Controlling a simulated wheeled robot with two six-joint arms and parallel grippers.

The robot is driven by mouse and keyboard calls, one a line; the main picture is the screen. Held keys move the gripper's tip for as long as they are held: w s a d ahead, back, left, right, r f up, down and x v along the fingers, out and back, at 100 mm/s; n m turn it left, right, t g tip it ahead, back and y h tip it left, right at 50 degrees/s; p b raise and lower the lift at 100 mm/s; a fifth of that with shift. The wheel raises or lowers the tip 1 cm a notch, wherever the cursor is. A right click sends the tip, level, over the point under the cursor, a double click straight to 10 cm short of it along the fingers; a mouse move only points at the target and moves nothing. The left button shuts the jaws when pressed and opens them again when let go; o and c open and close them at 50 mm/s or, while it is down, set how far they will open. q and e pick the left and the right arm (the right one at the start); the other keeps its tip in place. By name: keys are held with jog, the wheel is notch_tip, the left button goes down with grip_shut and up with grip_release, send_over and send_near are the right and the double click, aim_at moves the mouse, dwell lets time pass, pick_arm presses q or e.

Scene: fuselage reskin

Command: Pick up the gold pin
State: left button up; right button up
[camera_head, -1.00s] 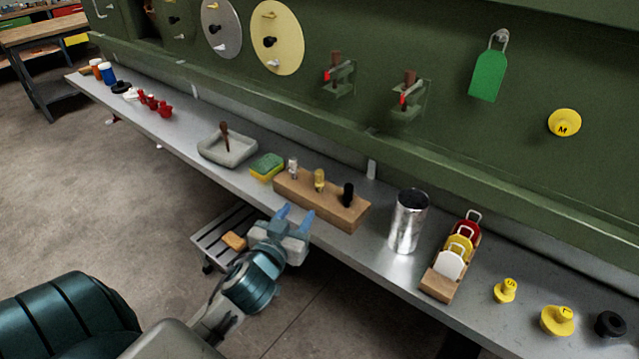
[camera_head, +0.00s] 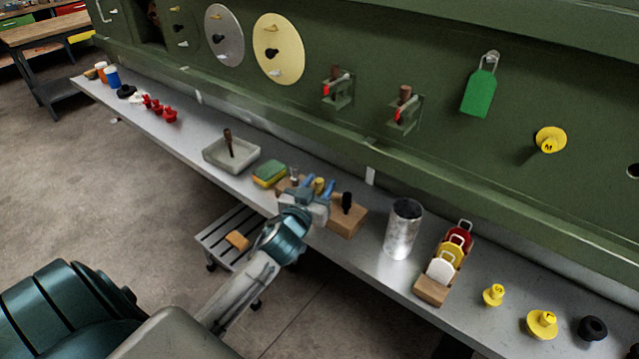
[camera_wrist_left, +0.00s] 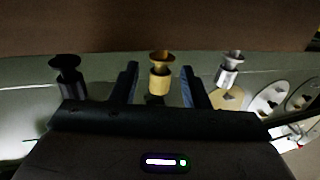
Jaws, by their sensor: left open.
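The gold pin (camera_head: 319,185) stands in a wooden block (camera_head: 346,222) on the grey shelf, between a silver pin (camera_head: 294,173) and a black pin (camera_head: 347,202). My left gripper (camera_head: 318,187) is open at the block, with its blue fingers around the gold pin's place in the head view. In the left wrist view the gold pin (camera_wrist_left: 160,75) lies between the two open fingers, apart from both. The black pin (camera_wrist_left: 70,75) and the silver pin (camera_wrist_left: 229,70) are outside the fingers. My gripper hides part of the block. My right gripper is not in view.
A green and yellow sponge (camera_head: 269,173) and a grey tray (camera_head: 231,153) lie left of the block. A metal can (camera_head: 403,230) and a rack of coloured tags (camera_head: 446,262) stand to the right. The green panel (camera_head: 400,60) rises behind the shelf.

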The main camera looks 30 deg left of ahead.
pick_arm(q)
jog(key=shift+w, duration=0.35)
jog(key=shift+s, duration=0.1)
grip_shut()
